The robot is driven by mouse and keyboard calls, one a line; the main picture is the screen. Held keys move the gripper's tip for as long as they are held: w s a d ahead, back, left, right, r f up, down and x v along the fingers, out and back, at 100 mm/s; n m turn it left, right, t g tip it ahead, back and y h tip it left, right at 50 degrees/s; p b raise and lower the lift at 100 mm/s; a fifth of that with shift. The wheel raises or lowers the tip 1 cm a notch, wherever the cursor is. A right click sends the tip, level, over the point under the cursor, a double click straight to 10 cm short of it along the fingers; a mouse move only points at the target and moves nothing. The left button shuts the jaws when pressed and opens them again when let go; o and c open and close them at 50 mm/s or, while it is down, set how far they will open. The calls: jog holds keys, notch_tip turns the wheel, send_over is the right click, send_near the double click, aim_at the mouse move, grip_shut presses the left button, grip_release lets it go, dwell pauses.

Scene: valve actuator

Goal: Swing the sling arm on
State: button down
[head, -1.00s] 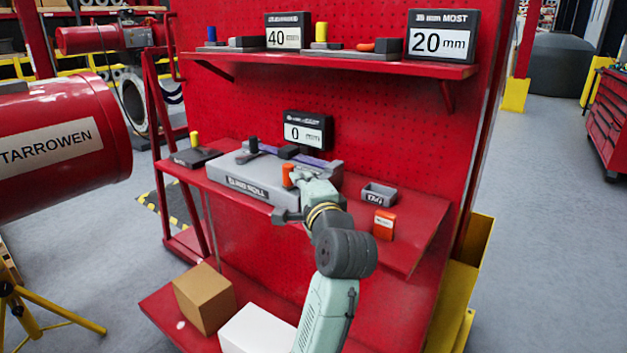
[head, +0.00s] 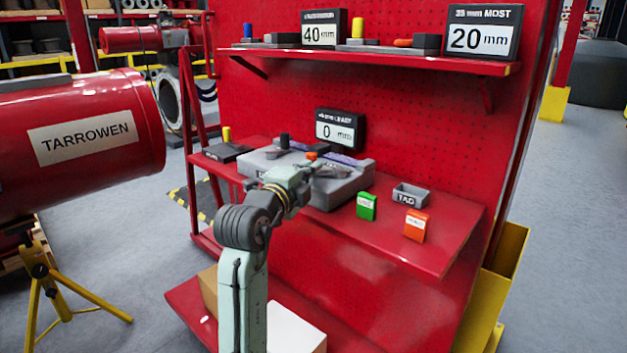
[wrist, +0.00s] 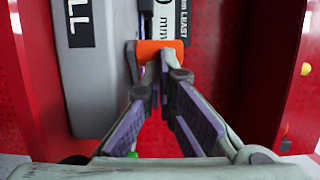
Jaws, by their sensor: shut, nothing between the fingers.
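The fixture is a long grey block (head: 345,192) with a "ROLL" label, on the red bench shelf. A dark post (head: 284,141) stands at its back left, and a purple strip (head: 345,160) runs along its back. An orange piece (head: 311,155) shows just above my gripper (head: 308,172); I take it for the sling arm's handle. In the wrist view the orange piece (wrist: 160,47) lies right at the tips of my gripper (wrist: 163,68). The fingers are shut with nothing between them; contact with the orange piece cannot be told. My gripper hides part of the block.
A display (head: 340,129) behind the block reads 0 mm. A green tag block (head: 366,206), an orange-red tag block (head: 416,225) and a grey tray (head: 411,194) stand on the right. A shelf (head: 400,60) overhangs the back.

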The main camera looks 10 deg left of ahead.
jog(key=shift+w+a+f+m+g+h+b, duration=0.15)
jog(key=shift+w+m+g+h+b, duration=0.25)
jog(key=shift+m+h+b, duration=0.4)
jog(key=shift+w+a+r+m+g+h+b, duration=0.1)
jog(key=shift+w+a+m+g+h+b, duration=0.25)
jog(key=shift+h, duration=0.65)
jog(key=shift+w+a+f+m+g+h+b, duration=0.1)
jog(key=shift+w+m+g+h+b, duration=0.35)
jog(key=shift+m+h+b, duration=0.4)
jog(key=shift+w+a+b, duration=0.15)
jog(key=shift+w+b, duration=0.35)
jog(key=shift+w+a+b, duration=0.1)
jog(key=shift+w+b, duration=0.4)
jog(key=shift+s, duration=0.1)
